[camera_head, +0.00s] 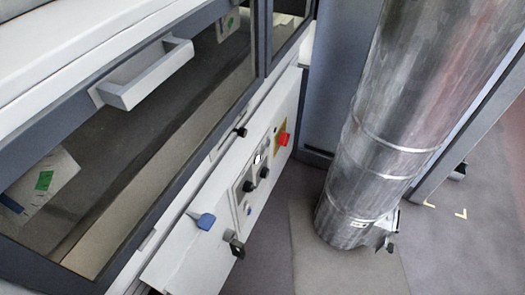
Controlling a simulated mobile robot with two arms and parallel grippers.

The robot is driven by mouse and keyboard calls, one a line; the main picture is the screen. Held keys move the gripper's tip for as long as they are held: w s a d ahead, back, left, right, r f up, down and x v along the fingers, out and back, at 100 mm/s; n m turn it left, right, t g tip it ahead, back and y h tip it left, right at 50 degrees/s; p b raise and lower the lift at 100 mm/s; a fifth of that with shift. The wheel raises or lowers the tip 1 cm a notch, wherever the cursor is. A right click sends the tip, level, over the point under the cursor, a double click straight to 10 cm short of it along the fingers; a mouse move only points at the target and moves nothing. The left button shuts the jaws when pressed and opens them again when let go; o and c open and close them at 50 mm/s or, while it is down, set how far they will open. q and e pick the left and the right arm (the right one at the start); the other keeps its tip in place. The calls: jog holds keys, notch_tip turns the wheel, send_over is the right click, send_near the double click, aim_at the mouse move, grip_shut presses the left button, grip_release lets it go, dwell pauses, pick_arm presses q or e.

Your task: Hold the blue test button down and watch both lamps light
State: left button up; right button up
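A light grey control panel (212,248) runs along the lower front of the machine. A blue part (203,220) sticks out near its left end; I cannot tell whether it is the test button or a handle. Further right, a small plate carries several black round controls (249,186) and a small white one (257,158). I cannot tell which of these, if any, are the lamps, and no coloured light shows. Neither of my grippers is in view, and nothing touches the panel.
A red switch (283,139) sits on a yellow plate at the panel's right. A black latch-like part (237,248) juts from the lower edge. A window with a white handle (148,75) is above. A wide metal duct (385,125) stands right; grey floor (340,270) is clear in front.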

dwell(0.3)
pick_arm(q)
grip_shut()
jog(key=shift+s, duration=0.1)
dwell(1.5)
